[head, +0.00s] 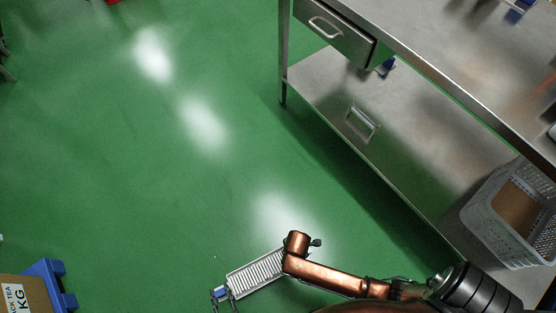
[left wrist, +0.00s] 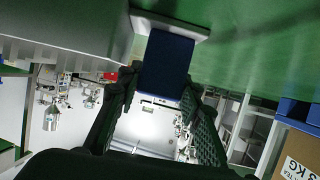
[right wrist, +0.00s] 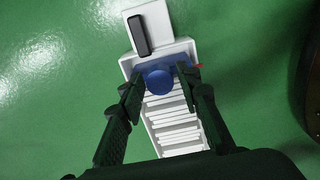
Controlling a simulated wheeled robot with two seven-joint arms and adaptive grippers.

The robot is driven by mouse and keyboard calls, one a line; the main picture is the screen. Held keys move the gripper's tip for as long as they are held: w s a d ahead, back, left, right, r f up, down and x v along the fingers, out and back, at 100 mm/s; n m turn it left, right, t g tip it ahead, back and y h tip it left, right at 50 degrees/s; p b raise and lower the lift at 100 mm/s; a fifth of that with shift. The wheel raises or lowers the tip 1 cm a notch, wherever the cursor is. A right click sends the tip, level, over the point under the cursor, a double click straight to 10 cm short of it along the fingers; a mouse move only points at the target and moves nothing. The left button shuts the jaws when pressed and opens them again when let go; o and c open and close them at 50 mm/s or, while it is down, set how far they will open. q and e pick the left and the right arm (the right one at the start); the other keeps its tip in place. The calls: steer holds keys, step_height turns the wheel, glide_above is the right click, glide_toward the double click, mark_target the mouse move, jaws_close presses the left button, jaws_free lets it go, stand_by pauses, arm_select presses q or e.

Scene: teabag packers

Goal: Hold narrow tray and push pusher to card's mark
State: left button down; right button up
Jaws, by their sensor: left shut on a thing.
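The narrow white tray (head: 230,280) holds a row of pale packets and lies slantwise at the bottom of the head view. In the left wrist view my left gripper (left wrist: 160,88) is shut on a dark blue block (left wrist: 166,65) attached to a white end piece (left wrist: 190,30). In the right wrist view the tray (right wrist: 127,65) has a blue pusher (right wrist: 158,80) with a round knob near its far end. My right gripper (right wrist: 160,82) is open, its fingers on either side of the knob. A small red mark (right wrist: 199,66) shows beside the pusher.
A white plate with a dark bar (right wrist: 138,32) extends beyond the tray's far end. A steel table (head: 430,70) with a lower shelf stands at the right, with a grey basket (head: 500,205) on it. A cardboard box (head: 30,292) is at bottom left. Green floor between is clear.

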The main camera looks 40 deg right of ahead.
jaws_close()
stand_by(0.3)
steer(key=w+a, duration=0.1)
steer(key=a, duration=0.7)
steer(key=shift+w, duration=0.2)
arm_select(q)
steer(key=shift+s, duration=0.1)
arm_select(e)
steer(key=shift+o, duration=1.5)
jaws_free()
steer(key=shift+d, duration=0.15)
steer(key=shift+r, duration=0.1)
